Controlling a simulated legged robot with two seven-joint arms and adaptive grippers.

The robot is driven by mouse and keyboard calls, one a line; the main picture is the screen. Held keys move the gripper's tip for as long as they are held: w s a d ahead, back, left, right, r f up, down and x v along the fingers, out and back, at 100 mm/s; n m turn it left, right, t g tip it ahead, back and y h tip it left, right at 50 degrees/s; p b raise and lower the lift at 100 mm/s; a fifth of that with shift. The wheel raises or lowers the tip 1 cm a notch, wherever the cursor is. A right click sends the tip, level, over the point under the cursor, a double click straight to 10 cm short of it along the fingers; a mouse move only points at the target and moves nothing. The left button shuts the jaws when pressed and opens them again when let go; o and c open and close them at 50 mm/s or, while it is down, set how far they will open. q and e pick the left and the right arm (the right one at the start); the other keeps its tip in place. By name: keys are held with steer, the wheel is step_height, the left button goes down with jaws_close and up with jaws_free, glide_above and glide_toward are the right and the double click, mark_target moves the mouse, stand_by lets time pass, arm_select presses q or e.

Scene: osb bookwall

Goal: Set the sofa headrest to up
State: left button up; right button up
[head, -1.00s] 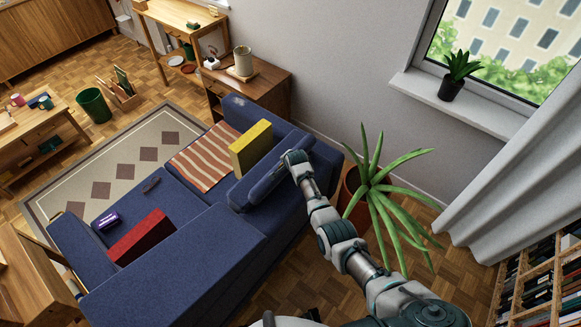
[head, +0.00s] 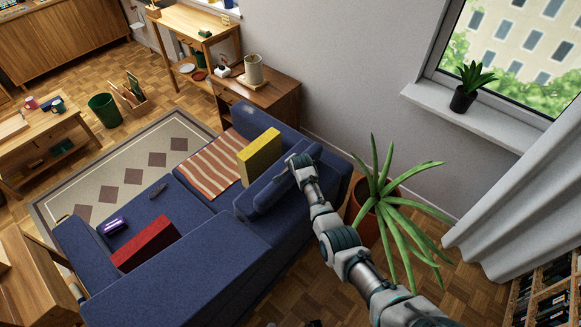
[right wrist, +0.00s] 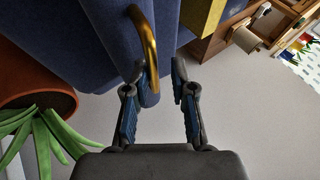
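The blue sofa (head: 185,270) stands on the wood floor. Its headrest (head: 268,192) is a padded blue piece at the right end of the sofa, slanting along the backrest; its exact angle is hard to tell. My right gripper (head: 299,163) is at the headrest's upper edge. In the right wrist view my right gripper (right wrist: 160,80) has its fingers apart. A curved brass handle (right wrist: 151,45) on the blue headrest (right wrist: 118,28) reaches down between the fingertips, nearer the left finger. I cannot tell whether they touch. My left gripper is not in view.
A yellow cushion (head: 259,157) leans beside the headrest. A red cushion (head: 146,243) and a striped blanket (head: 211,163) lie on the sofa. A potted plant (head: 378,200) stands close to my right arm. A wooden cabinet (head: 283,98) is behind the sofa.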

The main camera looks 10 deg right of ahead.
steer(key=shift+o, duration=0.3)
steer(key=shift+w+f, duration=0.1)
steer(key=shift+f, duration=0.1)
steer(key=shift+v, duration=0.9)
steer(key=v, duration=1)
